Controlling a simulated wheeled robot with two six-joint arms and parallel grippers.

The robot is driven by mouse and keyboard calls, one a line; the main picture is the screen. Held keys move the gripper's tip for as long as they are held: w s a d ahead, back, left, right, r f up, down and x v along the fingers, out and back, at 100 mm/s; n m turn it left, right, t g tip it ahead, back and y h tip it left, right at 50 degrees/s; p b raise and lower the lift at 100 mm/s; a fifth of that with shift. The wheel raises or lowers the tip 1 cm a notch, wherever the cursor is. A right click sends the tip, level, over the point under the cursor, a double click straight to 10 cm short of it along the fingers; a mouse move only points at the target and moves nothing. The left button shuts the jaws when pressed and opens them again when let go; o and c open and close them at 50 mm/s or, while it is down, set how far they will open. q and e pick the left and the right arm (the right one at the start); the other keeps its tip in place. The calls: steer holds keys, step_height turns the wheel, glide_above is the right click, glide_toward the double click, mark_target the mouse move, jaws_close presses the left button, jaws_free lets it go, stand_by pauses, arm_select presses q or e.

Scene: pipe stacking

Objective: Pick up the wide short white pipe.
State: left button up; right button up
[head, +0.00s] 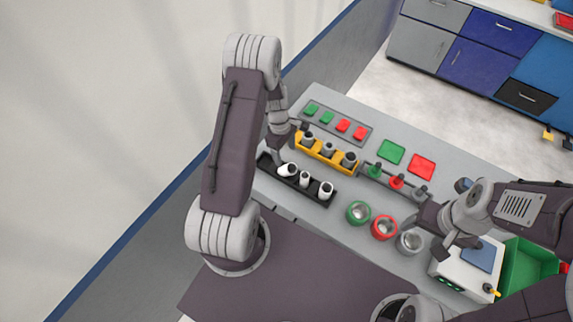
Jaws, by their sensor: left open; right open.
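White pipes stand in a black tray (262,166) on the grey table. The left one (288,169) is wide, the middle one (305,178) is narrower, and the right one (326,190) is wide with a dark opening. I cannot tell which wide one is the short one. My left gripper (279,156) is open just behind the left white pipe, close to the tray's left end; its fingers are small and partly hidden by my arm. My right gripper (436,236) is open and empty at the right, far from the white pipes.
A yellow holder (314,155) with dark grey pipes stands behind the tray. Green (358,212), red (383,228) and grey (410,242) round cups stand to the right. A white box (450,267) and a green bin (527,268) are near my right arm.

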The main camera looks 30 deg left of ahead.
mark_target(287, 165)
arm_select(q)
steer(key=shift+s+d, duration=0.1)
steer(key=shift+d, duration=0.15)
steer(key=f, duration=0.2)
steer(key=f+p, duration=0.1)
steer(key=shift+a+f, duration=0.4)
steer(key=shift+f, duration=0.25)
steer(key=f, duration=0.1)
steer(key=d+f+p, duration=0.1)
steer(key=f, duration=0.1)
steer(key=shift+s+d+f+p, duration=0.25)
steer(key=shift+d+f+p, duration=0.05)
steer(key=shift+f+p, duration=0.05)
steer(key=shift+f, duration=0.4)
steer(key=shift+w+a+f, duration=0.15)
steer(key=shift+a+f, duration=0.05)
steer(key=shift+d+r, duration=0.1)
steer(key=shift+d, duration=0.05)
steer(key=c, duration=1.2)
steer(key=shift+c, duration=1.2)
arm_select(e)
step_height(287, 165, up, 3)
steer(key=shift+a+f, duration=0.1)
steer(key=shift+a, duration=0.05)
arm_select(q)
steer(key=shift+r, duration=0.1)
